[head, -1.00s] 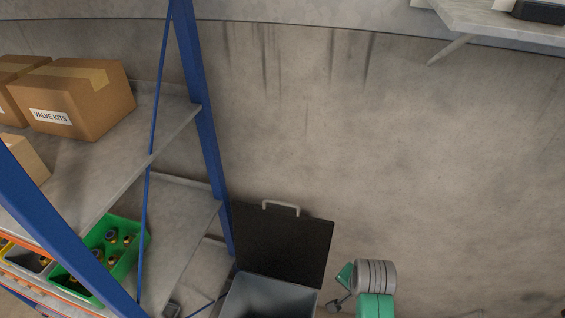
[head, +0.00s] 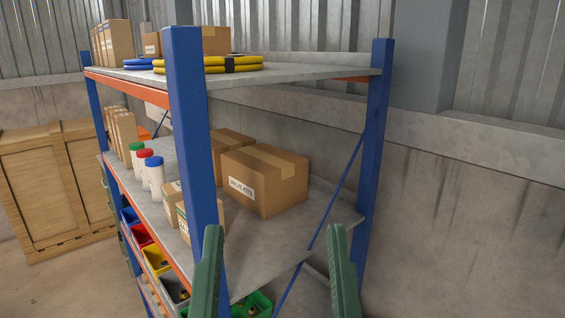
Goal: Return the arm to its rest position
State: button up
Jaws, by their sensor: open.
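My gripper (head: 275,228) shows at the bottom middle of the head view as two green fingers pointing up. The fingers stand wide apart, and nothing shows between them but the shelf behind. The gripper is open and empty. The left finger overlaps the near blue post of the shelf rack in the picture; I cannot tell how far apart they are. The rest of my arm is below the picture edge.
A rack with blue posts (head: 184,120) fills the middle. Its shelves hold a valve kits box (head: 265,181), white bottles with coloured caps, coiled yellow hoses (head: 207,64) and coloured bins. A wooden crate (head: 56,190) stands left. The right side shows bare wall.

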notch_tip(320, 180, up, 35)
jog(key=p, duration=3)
jog(key=shift+w+r, duration=0.15)
jog(key=shift+w, duration=0.1)
